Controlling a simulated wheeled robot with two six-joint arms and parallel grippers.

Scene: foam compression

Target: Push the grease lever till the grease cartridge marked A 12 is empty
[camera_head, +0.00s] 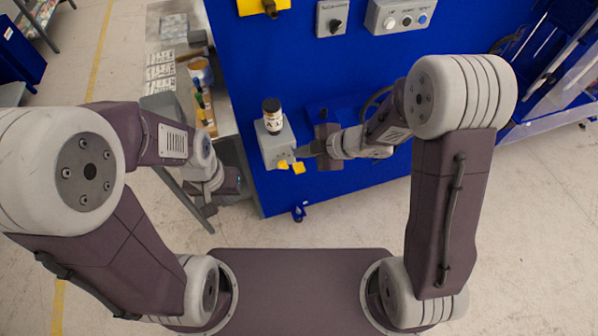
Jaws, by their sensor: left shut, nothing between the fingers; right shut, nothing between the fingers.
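The grease cartridge (272,122) is a small dark cylinder with a pale label, upright on a grey box (276,147) fixed to the blue panel. Its label is too small to read surely, and its fill level cannot be seen. Two yellow tabs, a left one (283,165) and a right one (298,168), stick out low on the box; either may be the grease lever. My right gripper (303,151) is shut and empty beside the box's right side, just above the right tab; touching cannot be told. My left gripper (207,209) is shut and empty, low at the left, away from the box.
The blue panel (230,20) carries a yellow unit (262,6), a grey switch box (331,18) and a button box (400,16) higher up. A workbench (160,65) with bottles and papers stands left, close to my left arm. Open floor lies in front.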

